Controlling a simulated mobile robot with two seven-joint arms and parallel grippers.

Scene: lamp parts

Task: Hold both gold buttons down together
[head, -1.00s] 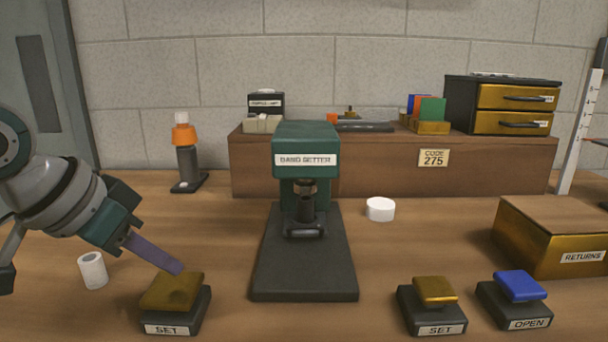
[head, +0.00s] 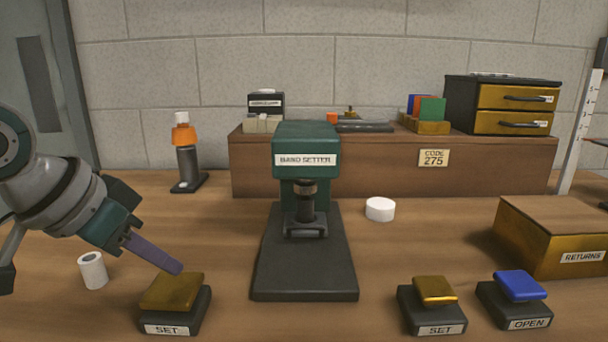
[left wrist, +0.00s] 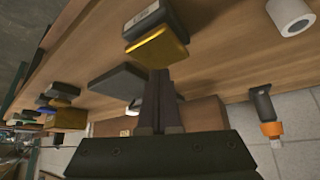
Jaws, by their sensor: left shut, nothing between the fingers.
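The left gold button (head: 171,291) sits on a black base labelled SET at the front left; it also shows in the left wrist view (left wrist: 158,46). The right gold button (head: 435,290) sits on its own SET base at the front right. My left gripper (head: 177,268) is shut and empty, its purple fingertips just above or at the back edge of the left gold button; I cannot tell if they touch. The band setter (head: 305,160), a green press on a dark base, stands between the buttons. My right gripper is not in view.
A blue OPEN button (head: 520,286) is right beside the right gold button. A RETURNS box (head: 565,240) stands behind it. White rolls (head: 93,270) and (head: 380,209) and an orange-topped bottle (head: 186,155) stand on the table.

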